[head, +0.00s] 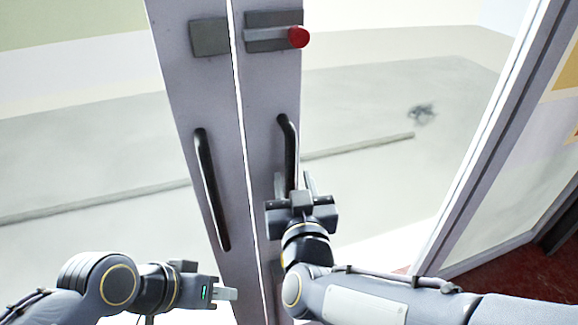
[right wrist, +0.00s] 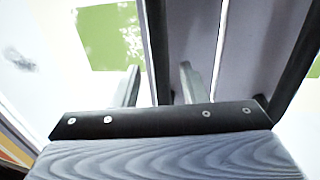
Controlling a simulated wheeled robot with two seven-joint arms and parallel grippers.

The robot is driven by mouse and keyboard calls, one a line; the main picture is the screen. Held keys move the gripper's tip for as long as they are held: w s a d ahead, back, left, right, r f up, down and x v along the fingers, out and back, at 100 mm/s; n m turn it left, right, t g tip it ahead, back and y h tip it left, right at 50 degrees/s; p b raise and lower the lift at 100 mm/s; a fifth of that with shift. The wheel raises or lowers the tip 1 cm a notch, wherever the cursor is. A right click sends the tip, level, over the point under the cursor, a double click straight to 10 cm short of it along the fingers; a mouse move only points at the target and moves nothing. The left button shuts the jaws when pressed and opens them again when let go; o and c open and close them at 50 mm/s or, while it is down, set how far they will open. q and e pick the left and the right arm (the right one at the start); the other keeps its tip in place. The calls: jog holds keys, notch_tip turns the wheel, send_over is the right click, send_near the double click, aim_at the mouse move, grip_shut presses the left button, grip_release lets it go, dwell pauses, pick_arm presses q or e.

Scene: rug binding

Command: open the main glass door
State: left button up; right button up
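The main glass door is a pair of glass leaves with grey frames, meeting at a thin bright vertical gap. The left leaf has a black bar handle (head: 209,190); the right leaf has another black bar handle (head: 291,150). My right gripper (head: 294,186) is at the lower part of the right leaf's handle. In the right wrist view its fingers (right wrist: 160,88) stand apart, with that dark handle (right wrist: 156,45) between them; I cannot tell whether either touches it.
A slide latch (head: 262,39) with a red knob (head: 298,37) sits high on the right leaf; its bar appears clear of the gap. A grey plate (head: 209,37) faces it on the left leaf. A grey frame post (head: 490,145) stands at the right.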

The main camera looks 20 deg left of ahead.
aim_at(291, 173)
jog(key=shift+x, duration=2.15)
jog(key=shift+s, duration=0.1)
grip_shut()
